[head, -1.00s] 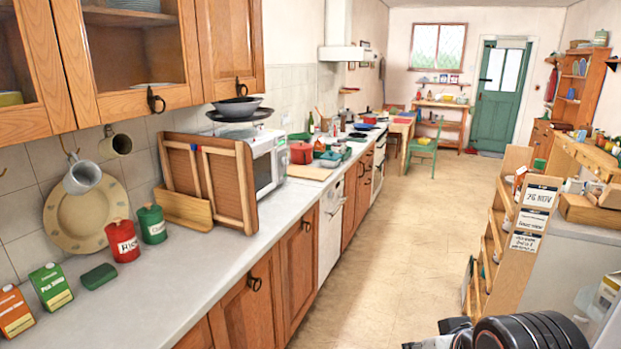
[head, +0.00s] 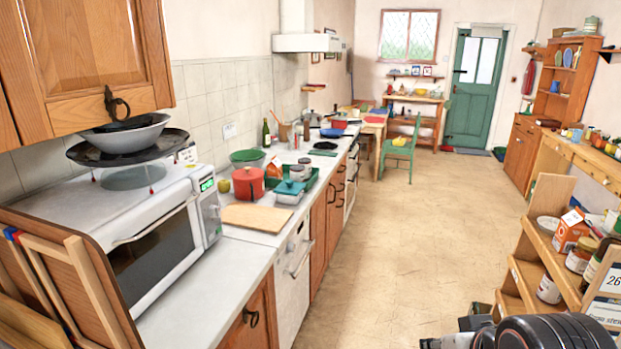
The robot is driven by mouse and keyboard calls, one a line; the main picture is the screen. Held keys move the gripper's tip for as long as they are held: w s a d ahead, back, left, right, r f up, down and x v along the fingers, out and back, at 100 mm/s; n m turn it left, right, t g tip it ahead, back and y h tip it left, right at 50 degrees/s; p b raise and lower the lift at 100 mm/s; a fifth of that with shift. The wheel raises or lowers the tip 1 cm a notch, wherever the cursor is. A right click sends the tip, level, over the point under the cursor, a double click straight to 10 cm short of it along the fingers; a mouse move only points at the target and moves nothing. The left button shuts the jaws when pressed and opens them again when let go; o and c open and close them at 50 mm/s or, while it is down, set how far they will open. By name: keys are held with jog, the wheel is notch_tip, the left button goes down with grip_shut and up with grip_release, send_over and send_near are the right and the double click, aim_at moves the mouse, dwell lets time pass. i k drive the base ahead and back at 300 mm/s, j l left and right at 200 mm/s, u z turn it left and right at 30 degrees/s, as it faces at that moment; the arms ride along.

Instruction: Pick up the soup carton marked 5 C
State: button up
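An orange and white carton (head: 570,230) stands on the stepped wooden rack at the right; any mark on it is too small to read, so I cannot tell whether it is the soup carton marked 5 C. My gripper's fingertips do not show; only dark, ribbed parts of my own arm show at the bottom right edge.
The wooden rack (head: 538,243) also holds several jars. A microwave (head: 150,245) with a pan and bowl on top stands on the left counter, near a red pot (head: 248,184) and a chopping board (head: 256,217). The floor (head: 390,230) between is clear.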

aim_at(274, 169)
jog(key=i+u, duration=0.1)
jog(key=i, duration=0.4)
jog(key=i+l+u, duration=0.15)
jog(key=i, duration=0.35)
jog(key=i+l+u, duration=0.1)
jog(key=i, duration=0.45)
jog(key=i+l+u, duration=0.1)
jog(key=i+l, duration=0.15)
jog(key=i, duration=0.2)
jog(key=i+l+u, duration=0.2)
jog(key=u, duration=0.2)
jog(key=i+l+u, duration=0.55)
jog(key=u, duration=0.2)
jog(key=i+l+z, duration=0.1)
jog(key=i+z, duration=0.25)
jog(key=k, duration=0.1)
